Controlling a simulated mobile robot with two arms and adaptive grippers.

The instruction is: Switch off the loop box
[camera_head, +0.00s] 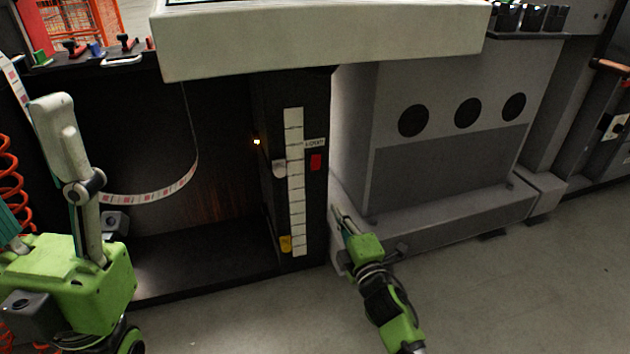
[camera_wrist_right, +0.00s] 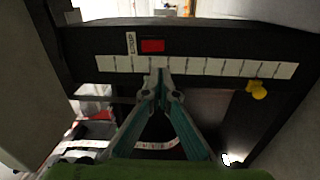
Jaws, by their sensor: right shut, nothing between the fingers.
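The loop box (camera_head: 265,95) is a dark open compartment with a label strip hanging in a loop inside it. On its right front post are a white scale strip (camera_head: 296,205) and a red rectangular switch (camera_head: 316,162) under a small "LOOP" label. The switch (camera_wrist_right: 152,46) also shows in the right wrist view, above the scale. My right gripper (camera_head: 338,210) is shut and empty, to the lower right of the switch in the head view and apart from it.
A yellow knob (camera_head: 286,243) sits low on the post, and a pale knob (camera_head: 279,168) beside the scale. A grey cabinet (camera_head: 450,120) with round black openings stands to the right. A pale overhanging panel (camera_head: 320,42) is above. The floor (camera_head: 520,290) at the right front is clear.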

